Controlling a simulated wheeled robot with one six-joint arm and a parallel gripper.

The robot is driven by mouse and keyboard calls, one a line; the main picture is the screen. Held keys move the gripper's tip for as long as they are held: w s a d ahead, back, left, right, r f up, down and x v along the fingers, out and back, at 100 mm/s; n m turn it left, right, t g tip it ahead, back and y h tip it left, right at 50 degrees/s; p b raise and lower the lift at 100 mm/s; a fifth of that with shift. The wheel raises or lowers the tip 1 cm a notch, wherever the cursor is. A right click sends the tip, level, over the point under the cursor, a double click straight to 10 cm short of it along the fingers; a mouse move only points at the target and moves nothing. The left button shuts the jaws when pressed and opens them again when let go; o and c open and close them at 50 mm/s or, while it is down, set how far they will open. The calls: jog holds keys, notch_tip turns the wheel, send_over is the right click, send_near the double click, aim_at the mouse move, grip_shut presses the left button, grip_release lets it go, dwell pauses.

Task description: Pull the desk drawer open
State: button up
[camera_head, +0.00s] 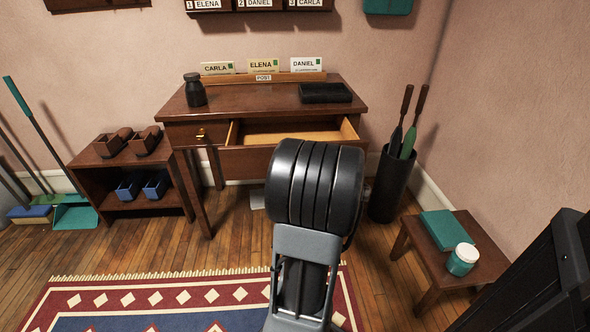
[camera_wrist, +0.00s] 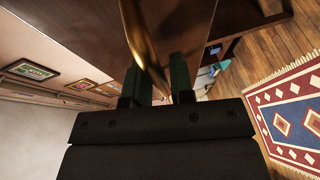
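The brown wooden desk (camera_head: 272,94) stands against the back wall. Its wide drawer (camera_head: 285,138) is pulled out, and its pale inside shows. The middle of the drawer front is hidden behind my arm in the head view. My gripper is hidden there too.
A dark jar (camera_head: 195,90) and a black tray (camera_head: 325,93) stand on the desk. A low shelf (camera_head: 123,165) is at the left. An umbrella stand (camera_head: 388,186) and a small stool (camera_head: 452,255) are at the right. A patterned rug (camera_head: 185,294) covers the floor in front.

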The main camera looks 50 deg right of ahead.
jog(key=shift+o, duration=1.2)
jog(key=shift+w+a, duration=0.1)
jog(key=shift+w, duration=0.05)
jog(key=p+v, duration=0.1)
jog(key=v, duration=1.3)
